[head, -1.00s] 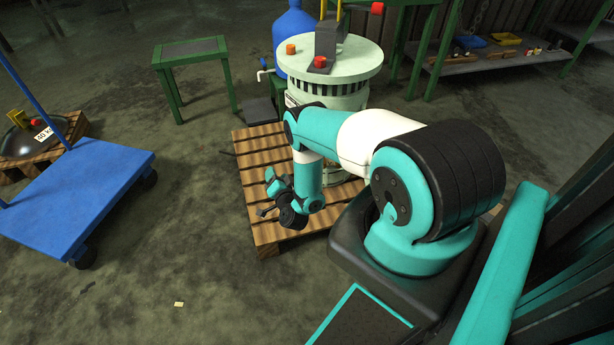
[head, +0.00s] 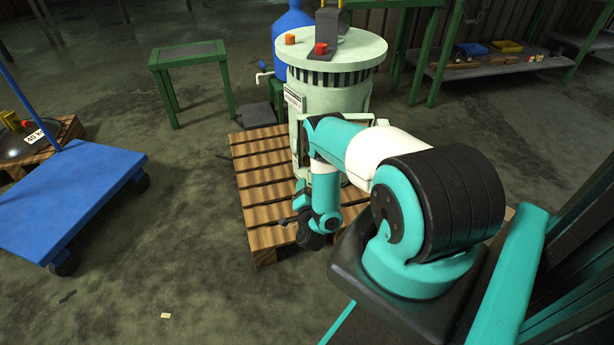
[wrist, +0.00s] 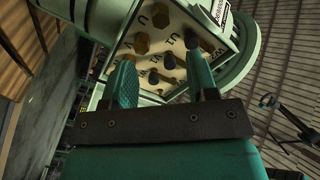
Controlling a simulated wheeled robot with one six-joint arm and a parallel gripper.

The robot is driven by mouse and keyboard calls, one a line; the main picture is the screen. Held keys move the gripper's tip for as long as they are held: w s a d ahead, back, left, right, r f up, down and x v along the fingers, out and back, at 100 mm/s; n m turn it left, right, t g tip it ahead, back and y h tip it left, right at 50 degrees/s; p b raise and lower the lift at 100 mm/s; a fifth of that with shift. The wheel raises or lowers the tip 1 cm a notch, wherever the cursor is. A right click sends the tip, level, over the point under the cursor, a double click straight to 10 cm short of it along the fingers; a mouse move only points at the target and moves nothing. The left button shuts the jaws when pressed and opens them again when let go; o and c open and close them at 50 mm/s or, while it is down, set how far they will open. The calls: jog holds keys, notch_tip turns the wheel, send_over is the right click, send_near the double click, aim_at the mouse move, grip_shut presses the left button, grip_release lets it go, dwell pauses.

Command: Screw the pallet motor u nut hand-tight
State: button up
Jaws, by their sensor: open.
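The pale green motor (head: 345,97) stands upright on the wooden pallet (head: 262,190). In the wrist view its terminal box is open and shows a cream plate (wrist: 150,68) with printed letters, including U marks. Two brass-coloured hex pieces (wrist: 141,43) and several dark studs (wrist: 170,61) stand on the plate. I cannot tell for certain which piece is the U nut. My gripper (wrist: 163,80) is open, with its two teal fingers apart in front of the plate and nothing clearly between them. In the head view my gripper (head: 289,220) hangs low over the pallet, left of my forearm.
A blue cart (head: 75,195) stands at the left. A shelf (head: 490,65) with trays is at the back right. The floor between cart and pallet is clear.

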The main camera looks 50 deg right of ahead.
aim_at(307, 165)
jog(key=b+x, duration=0.4)
jog(key=b, duration=0.2)
jog(key=b+x, duration=0.5)
jog(key=b, duration=0.2)
jog(key=shift+w+d+f, duration=0.2)
jog(key=shift+d+f, duration=0.05)
jog(key=shift+w+d+r+b, duration=0.3)
jog(key=shift+w+d, duration=0.15)
jog(key=c, duration=0.9)
